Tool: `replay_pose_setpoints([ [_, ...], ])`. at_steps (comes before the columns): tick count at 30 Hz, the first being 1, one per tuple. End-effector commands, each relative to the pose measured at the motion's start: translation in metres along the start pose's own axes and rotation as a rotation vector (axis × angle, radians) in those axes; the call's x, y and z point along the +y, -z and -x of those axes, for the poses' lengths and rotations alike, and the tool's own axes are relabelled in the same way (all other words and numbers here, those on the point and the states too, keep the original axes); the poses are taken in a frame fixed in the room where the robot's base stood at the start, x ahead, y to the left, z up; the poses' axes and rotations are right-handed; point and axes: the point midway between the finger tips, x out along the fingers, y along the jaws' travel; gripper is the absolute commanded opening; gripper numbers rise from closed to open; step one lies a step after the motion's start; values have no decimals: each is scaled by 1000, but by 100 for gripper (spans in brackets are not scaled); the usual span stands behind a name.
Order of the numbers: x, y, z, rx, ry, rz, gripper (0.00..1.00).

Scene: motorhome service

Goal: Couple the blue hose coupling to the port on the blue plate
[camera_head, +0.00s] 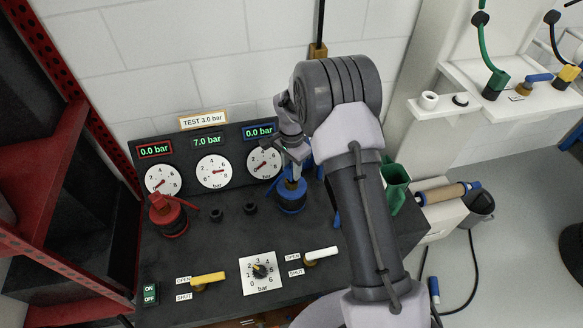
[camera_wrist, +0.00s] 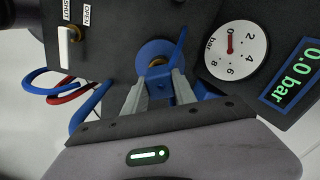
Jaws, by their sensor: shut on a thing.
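The blue plate shows in the wrist view as a round disc (camera_wrist: 148,47), with a brass-coloured port (camera_wrist: 157,62) at its middle. In the head view the blue fitting (camera_head: 291,198) stands on the dark bench below the blue-framed gauge. My gripper (camera_head: 293,173) points down over it; its two fingers also show in the wrist view (camera_wrist: 158,90). They are shut on a blue part between them, which looks like the blue hose coupling (camera_wrist: 162,93). The fingers hide most of it. I cannot tell whether it touches the port. A thin blue lever (camera_wrist: 179,48) crosses the disc's edge.
A red fitting (camera_head: 168,217) stands at the bench's left. The blue-framed display (camera_head: 259,132) reads 0.0 bar. A yellow-handled valve (camera_head: 208,278), a white-handled valve (camera_head: 320,253) and a dial (camera_head: 260,271) line the front. A green container (camera_head: 395,187) stands right of my arm.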

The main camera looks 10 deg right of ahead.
Motion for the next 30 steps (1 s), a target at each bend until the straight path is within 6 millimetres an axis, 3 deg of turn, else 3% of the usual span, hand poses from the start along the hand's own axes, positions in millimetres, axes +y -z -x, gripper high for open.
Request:
replay_pose_setpoints([
  [18,0,0,-19,0,0,0,0],
  [19,0,0,-19,0,0,0,36],
  [22,0,0,-18,0,0,0,56],
  [30,0,0,-18,0,0,0,58],
])
